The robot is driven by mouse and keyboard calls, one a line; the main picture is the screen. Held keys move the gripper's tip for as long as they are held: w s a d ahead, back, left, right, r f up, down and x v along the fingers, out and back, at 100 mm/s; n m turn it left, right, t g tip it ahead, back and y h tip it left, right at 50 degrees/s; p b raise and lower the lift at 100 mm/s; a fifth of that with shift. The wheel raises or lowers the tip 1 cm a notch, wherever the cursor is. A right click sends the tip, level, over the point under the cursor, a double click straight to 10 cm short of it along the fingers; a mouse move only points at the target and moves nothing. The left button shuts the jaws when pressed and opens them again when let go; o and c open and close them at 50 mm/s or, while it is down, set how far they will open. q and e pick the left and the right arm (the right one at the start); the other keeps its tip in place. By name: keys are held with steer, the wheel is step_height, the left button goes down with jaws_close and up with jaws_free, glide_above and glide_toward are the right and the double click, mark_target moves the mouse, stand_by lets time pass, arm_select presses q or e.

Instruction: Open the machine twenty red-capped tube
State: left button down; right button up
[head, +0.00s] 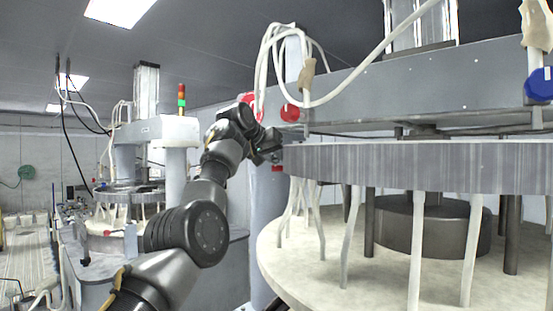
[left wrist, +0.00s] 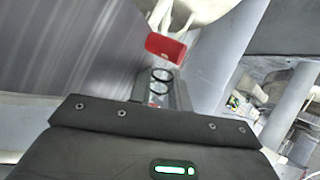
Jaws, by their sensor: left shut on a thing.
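The red cap (left wrist: 165,47) shows just beyond the fingertips of my left gripper (left wrist: 160,75) in the left wrist view. In the head view my left gripper (head: 273,155) is at the left edge of the big grey round platen (head: 420,166), with a bit of red beside its tip. The jaws are shut on the red-capped tube; the fingers hide most of the grip. Another red cap (head: 290,112) is above the gripper on the machine, near the white hoses. A further red part (head: 248,99) shows behind my wrist. My right gripper is not in view.
A pale round lower table (head: 320,262) lies under the platen, with several white hoses hanging between. A grey beam (head: 430,90) spans above. A blue knob (head: 539,84) is at the far right. A second machine (head: 165,130) with a signal light stands at the back left.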

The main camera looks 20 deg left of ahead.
arm_select(q)
steer(key=shift+r, duration=0.15)
steer(key=c, duration=1.3)
jaws_free()
steer(key=shift+c, duration=0.2)
steer(key=shift+s+a+b, duration=0.1)
steer(key=shift+s+b, duration=0.1)
steer(key=shift+b, duration=0.15)
steer(key=b+v, duration=0.5)
steer(key=v, duration=0.5)
steer(key=shift+s, duration=0.2)
steer(key=shift+a, duration=0.1)
steer(key=shift+c, duration=0.5)
